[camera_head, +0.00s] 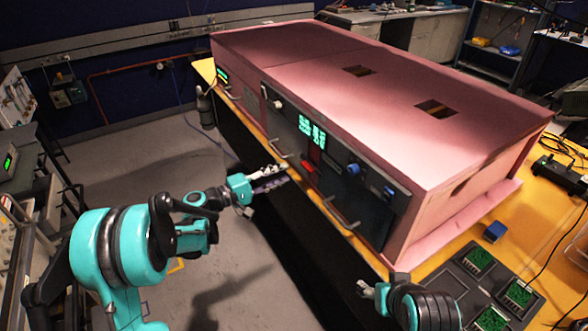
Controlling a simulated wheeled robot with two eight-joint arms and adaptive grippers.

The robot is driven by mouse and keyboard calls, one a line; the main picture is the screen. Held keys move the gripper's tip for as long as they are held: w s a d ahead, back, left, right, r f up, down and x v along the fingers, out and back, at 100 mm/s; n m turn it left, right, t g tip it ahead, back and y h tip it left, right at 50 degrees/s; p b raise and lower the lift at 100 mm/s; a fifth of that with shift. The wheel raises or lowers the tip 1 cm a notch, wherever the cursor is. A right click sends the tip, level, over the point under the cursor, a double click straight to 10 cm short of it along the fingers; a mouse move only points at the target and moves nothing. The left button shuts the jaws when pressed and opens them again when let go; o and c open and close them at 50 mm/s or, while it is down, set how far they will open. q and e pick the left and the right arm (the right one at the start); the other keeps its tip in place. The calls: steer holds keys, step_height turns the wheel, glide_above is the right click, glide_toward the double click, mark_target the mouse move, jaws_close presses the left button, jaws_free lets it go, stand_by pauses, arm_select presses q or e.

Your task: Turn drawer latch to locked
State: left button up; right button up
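The pink foam enclosure (345,45) stands on a yellow-orange bench, with a dark front panel facing me. The panel carries metal drawer handles, one near its middle (278,149) and one lower right (341,216). A small red part (309,168) sits between them; I cannot tell whether it is the drawer latch or how it is turned. My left gripper (268,180) is in front of the panel, below the middle handle and left of the red part, apparently touching nothing. Its finger gap is too small to read. My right gripper (381,285) is low at the bench's front edge, fingers apart and empty.
Blue knobs (353,169) and green displays (312,132) are on the panel. A blue block (494,232) and a dark tray (475,283) with green circuit boards lie on the bench (440,256) at right. The floor at left is mostly clear.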

arm_select(q)
steer(key=v, duration=0.4)
steer(key=shift+s+a, duration=0.2)
steer(key=shift+a, duration=0.05)
steer(key=s+d+m+g+y, duration=0.3)
steer(key=s+y, duration=0.4)
steer(key=s, duration=0.5)
steer(key=s+a+f+m+y, duration=0.2)
steer(key=s+a+y, duration=0.2)
steer(key=s, duration=0.4)
steer(key=s+a+f+m+y, duration=0.2)
steer(key=s+a+f+y, duration=0.1)
steer(key=s, duration=0.5)
steer(key=shift+s+a+y, duration=0.25)
steer(key=shift+a+y, duration=0.25)
steer(key=shift+a, duration=0.65)
